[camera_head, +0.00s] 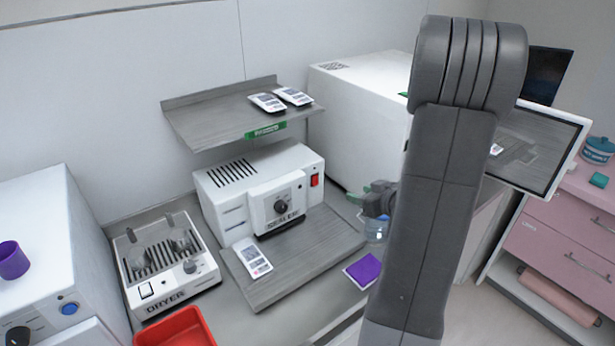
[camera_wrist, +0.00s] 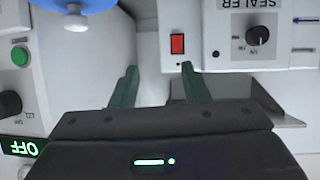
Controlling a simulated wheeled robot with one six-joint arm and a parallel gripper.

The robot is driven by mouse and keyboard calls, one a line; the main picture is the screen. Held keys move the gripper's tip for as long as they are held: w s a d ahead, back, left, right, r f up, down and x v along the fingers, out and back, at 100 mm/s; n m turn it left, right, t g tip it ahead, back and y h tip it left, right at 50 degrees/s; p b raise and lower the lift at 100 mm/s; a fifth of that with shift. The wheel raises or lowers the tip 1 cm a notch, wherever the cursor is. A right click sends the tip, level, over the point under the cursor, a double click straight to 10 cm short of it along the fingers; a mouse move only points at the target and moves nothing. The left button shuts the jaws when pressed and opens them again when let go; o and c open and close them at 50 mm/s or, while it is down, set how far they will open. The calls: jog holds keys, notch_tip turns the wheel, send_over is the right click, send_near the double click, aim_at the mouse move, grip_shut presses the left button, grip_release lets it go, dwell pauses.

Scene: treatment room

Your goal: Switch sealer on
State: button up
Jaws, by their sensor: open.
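The sealer (camera_head: 225,202) is a white box with a knob and a SEALER label on its front. Its red switch (camera_head: 314,180) is at the front's right end. In the wrist view, the sealer (camera_wrist: 215,35) appears upside down, with the red switch (camera_wrist: 177,43) just beyond one fingertip. My gripper (camera_wrist: 160,68) is open and empty, its two green fingers pointing towards the sealer front. In the head view, my gripper (camera_head: 377,197) is right of the sealer, partly hidden by my arm. I cannot tell whether a finger touches the switch.
A shelf (camera_head: 215,112) with two white pouches overhangs the sealer. The dryer (camera_head: 150,258) and a red tray (camera_head: 178,328) are at left. A large white machine (camera_head: 350,115) stands at right. A purple item (camera_head: 363,270) lies below my gripper.

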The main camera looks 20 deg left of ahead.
aim_at(316, 183)
jog(key=shift+n+g+y, duration=0.4)
jog(key=shift+y, duration=0.1)
jog(key=p+x, duration=0.1)
jog(key=x, duration=0.4)
jog(key=s+x, duration=0.1)
jog(key=x, duration=0.4)
jog(key=a+r+p+x, duration=0.1)
jog(key=x, duration=0.4)
jog(key=shift+a+f+p, duration=0.2)
jog(key=shift+a+p, duration=0.1)
jog(key=shift+a, duration=0.15)
grip_shut()
